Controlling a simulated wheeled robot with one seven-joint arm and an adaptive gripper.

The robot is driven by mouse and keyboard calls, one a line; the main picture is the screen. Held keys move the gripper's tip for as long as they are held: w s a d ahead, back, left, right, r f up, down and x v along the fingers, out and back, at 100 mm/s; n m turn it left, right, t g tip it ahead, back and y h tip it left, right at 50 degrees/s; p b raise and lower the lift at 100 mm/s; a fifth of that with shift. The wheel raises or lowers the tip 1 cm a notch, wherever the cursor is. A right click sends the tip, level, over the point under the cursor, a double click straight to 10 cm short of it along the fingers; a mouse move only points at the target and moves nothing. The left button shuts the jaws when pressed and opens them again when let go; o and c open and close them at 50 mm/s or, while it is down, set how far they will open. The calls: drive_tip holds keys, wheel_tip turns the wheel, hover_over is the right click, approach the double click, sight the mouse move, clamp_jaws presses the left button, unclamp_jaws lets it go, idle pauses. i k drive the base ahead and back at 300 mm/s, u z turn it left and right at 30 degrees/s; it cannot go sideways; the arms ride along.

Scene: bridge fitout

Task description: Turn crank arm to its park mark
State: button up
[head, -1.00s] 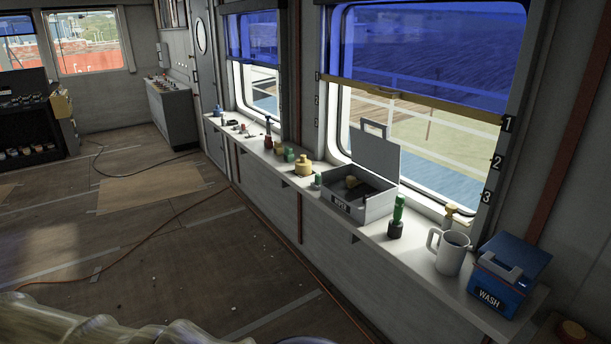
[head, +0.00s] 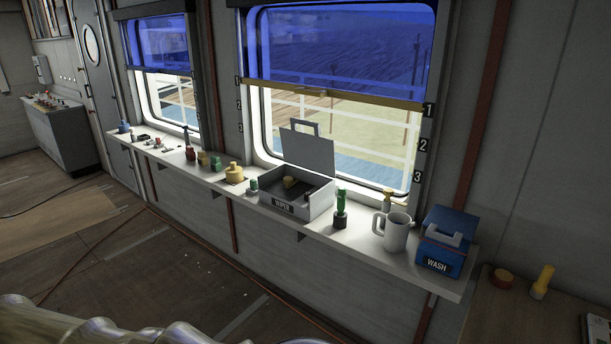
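An open grey box labelled "WIPER" (head: 313,211) stands on the white window ledge, with its lid (head: 308,150) raised against the window. I cannot tell from here whether that part belongs to the crank arm, and no park mark can be made out. My gripper is not in view.
On the ledge (head: 365,236), a green-topped bottle (head: 340,208), a grey mug (head: 393,232) and a blue "WASH" box (head: 446,242) stand right of the wiper box. A yellow pot (head: 234,173) stands left. A desk (head: 508,322) is at lower right. Open floor (head: 190,262) lies at left.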

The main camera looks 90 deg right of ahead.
sight(288, 181)
drive_tip(key=z, duration=1.7)
